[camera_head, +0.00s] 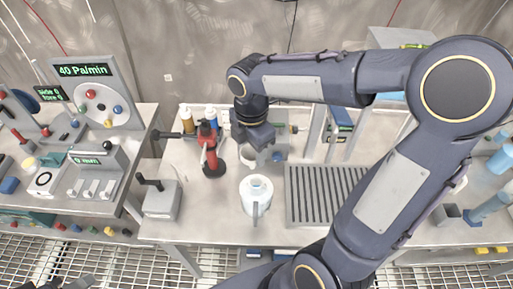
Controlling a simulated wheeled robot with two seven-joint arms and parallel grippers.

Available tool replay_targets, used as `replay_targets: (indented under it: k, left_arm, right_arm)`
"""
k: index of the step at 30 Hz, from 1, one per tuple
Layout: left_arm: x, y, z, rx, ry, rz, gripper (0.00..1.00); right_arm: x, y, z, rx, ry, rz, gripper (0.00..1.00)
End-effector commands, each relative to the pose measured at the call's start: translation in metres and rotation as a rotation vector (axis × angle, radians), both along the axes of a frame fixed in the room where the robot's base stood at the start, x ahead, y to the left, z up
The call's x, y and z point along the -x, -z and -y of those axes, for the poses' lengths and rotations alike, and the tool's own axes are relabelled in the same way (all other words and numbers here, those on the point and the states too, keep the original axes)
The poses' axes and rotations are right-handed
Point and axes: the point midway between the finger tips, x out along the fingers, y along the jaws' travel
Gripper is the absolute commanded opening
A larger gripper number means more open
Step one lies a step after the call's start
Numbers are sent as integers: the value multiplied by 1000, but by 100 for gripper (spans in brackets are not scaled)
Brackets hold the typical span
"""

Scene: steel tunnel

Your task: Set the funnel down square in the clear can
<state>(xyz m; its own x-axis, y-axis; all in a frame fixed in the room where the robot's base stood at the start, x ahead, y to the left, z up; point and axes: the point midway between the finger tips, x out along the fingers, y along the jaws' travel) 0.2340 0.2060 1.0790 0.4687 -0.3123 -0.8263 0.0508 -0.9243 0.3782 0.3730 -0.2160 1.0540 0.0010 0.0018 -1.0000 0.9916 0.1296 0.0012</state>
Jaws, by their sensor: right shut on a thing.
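My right gripper (258,141) reaches over the middle of the bench and points down. It is shut on a small pale thing (248,156), which looks like the funnel; the fingers hide part of it, so its tilt is hard to tell. The clear can (255,198), whitish with a handle at its front, stands upright on the bench, nearer to me than the gripper. The held funnel is behind the can and apart from it in the picture. A dark shape at the bottom left edge may be my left gripper (72,282); its jaws cannot be made out.
A red and black stand (210,152) is left of the gripper, with small bottles (187,120) behind. A grey box with a lever (161,197) stands at the bench's left. A ribbed grey tray (318,195) lies right of the can. Bare bench lies left of the can.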

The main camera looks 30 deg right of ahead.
Motion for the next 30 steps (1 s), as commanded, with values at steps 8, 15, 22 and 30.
replay_targets:
  k: [8, 15, 22, 30]
  left_arm:
    - [0, 0, 0, 0, 0, 0, 36]
    - [0, 9, 0, 0, 0, 0, 36]
    - [0, 26, 0, 0, 0, 0, 36]
    - [0, 37, 0, 0, 0, 0, 36]
  right_arm:
    - [20, -19, 0, 1, -387, 0, 29]
    - [22, -11, 0, 1, -423, -1, 29]
    - [22, 7, 0, 1, -421, -1, 29]
    - [21, 19, 0, 2, -420, -1, 29]
